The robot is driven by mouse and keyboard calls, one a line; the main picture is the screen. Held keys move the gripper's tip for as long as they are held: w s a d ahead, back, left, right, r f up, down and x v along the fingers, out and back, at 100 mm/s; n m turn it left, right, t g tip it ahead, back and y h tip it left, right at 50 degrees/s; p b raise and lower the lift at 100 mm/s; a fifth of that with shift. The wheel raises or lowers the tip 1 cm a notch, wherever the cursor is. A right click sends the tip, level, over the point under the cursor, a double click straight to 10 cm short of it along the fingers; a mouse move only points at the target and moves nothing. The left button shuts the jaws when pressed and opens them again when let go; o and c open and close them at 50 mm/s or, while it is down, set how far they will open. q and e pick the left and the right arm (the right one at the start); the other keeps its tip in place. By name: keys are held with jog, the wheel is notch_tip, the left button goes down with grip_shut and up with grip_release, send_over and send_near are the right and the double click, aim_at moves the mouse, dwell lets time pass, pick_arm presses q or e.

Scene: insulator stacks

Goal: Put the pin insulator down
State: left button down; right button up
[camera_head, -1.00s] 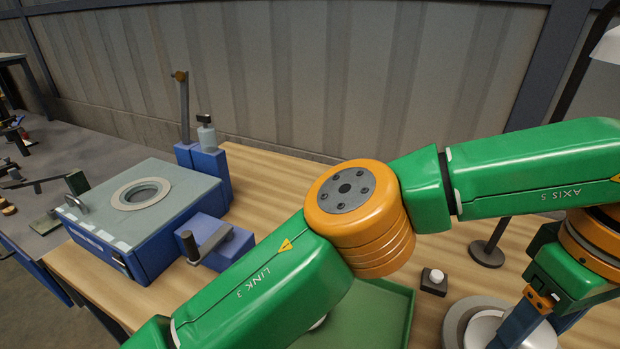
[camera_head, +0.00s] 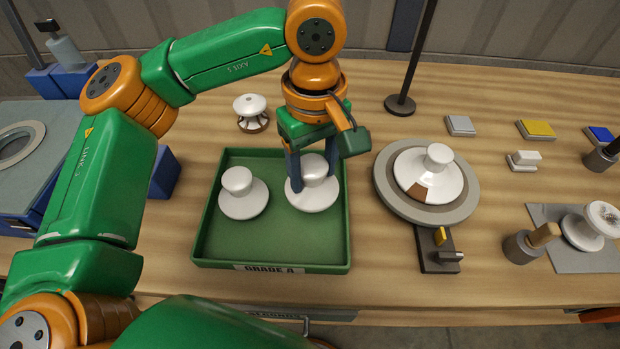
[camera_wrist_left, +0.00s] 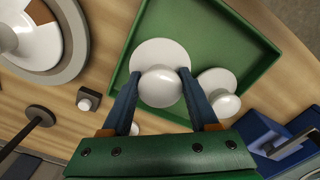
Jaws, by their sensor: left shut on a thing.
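My left gripper (camera_head: 312,176) points down over the right half of the green tray (camera_head: 270,255), which bears the label GRADE A. It is shut on the head of a white pin insulator (camera_head: 305,197), which is upright. The wrist view shows the blue fingers (camera_wrist_left: 158,88) on both sides of the round white head (camera_wrist_left: 160,86). The insulator is at or just above the tray floor; I cannot tell if it touches. A second white insulator (camera_head: 243,203) stands in the tray's left half, apart from it. My right gripper is not in view.
A turntable (camera_head: 465,203) right of the tray carries a white insulator with a brown patch (camera_head: 440,180). A ribbed white insulator (camera_head: 250,106) stands behind the tray. A lamp stand (camera_head: 400,104) is at the back, and a blue machine (camera_head: 50,150) at the left. The tray's front strip is bare.

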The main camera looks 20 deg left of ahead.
aim_at(311, 184)
pick_arm(q)
notch_tip(311, 184, down, 3)
jog(key=shift+a+r+p, duration=0.1)
jog(key=shift+r+p, duration=0.05)
jog(key=shift+p, duration=0.5)
jog(key=shift+a+f, duration=0.1)
jog(key=shift+f, duration=0.4)
jog(key=shift+c, duration=0.8)
grip_release()
notch_tip(311, 184, up, 12)
jog(key=shift+r, duration=0.2)
jog(key=shift+s+f, duration=0.1)
